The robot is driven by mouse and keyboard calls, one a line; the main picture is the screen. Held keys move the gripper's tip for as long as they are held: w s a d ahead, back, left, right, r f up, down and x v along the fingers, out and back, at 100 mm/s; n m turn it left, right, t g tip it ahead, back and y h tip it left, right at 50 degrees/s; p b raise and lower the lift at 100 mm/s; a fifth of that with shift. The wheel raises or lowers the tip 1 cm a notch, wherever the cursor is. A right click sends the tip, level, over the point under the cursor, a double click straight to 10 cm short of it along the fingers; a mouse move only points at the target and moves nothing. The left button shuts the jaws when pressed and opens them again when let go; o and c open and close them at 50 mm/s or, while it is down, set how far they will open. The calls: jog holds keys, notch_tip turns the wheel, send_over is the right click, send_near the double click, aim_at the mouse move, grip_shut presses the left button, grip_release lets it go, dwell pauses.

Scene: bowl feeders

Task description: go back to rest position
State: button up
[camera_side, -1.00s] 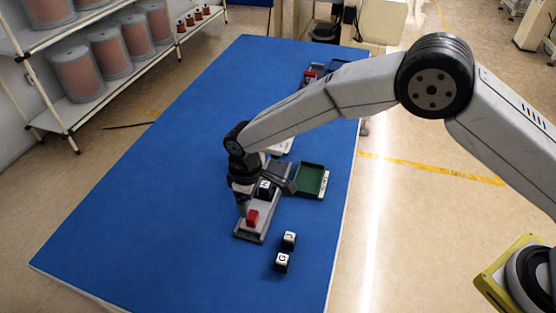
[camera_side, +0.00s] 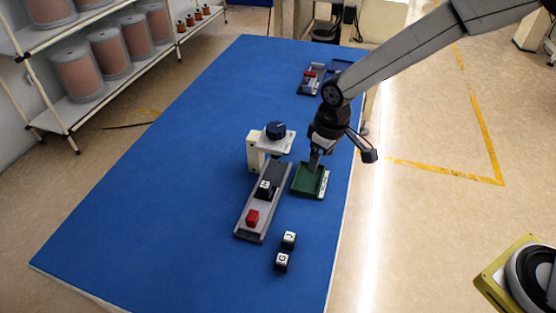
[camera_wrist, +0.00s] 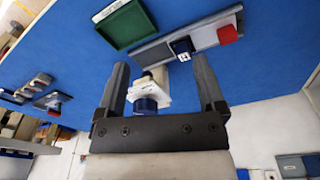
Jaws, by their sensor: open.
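My gripper (camera_side: 316,158) is open and empty. In the side view it hangs above the far end of the green tray (camera_side: 312,192), at the right of the blue table. In the wrist view the two fingers of my gripper (camera_wrist: 158,82) stand wide apart with nothing held between them. Behind them show the blue-knobbed white device (camera_wrist: 152,92), the grey rail (camera_wrist: 152,54) and the green tray (camera_wrist: 122,22). In the side view the grey rail (camera_side: 252,218) carries a red block (camera_side: 252,217) and a dark lettered cube (camera_side: 265,188).
A white device with a blue knob (camera_side: 276,132) stands at the rail's far end. Two lettered cubes, one upper (camera_side: 289,240) and one lower (camera_side: 282,262), lie near the front. Another fixture (camera_side: 312,78) sits at the back. The table's left side (camera_side: 150,200) is clear.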

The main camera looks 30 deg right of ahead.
jog(key=s+d+r+m, duration=0.1)
jog(key=s+d+m, duration=0.1)
jog(key=s+d, duration=0.5)
jog(key=s+d+r+m+t, duration=0.1)
jog(key=s+d+r+m, duration=0.1)
jog(key=s+d, duration=0.5)
jog(key=shift+s+r+m, duration=0.25)
jog(key=shift+s+m, duration=0.15)
jog(key=shift+s, duration=0.3)
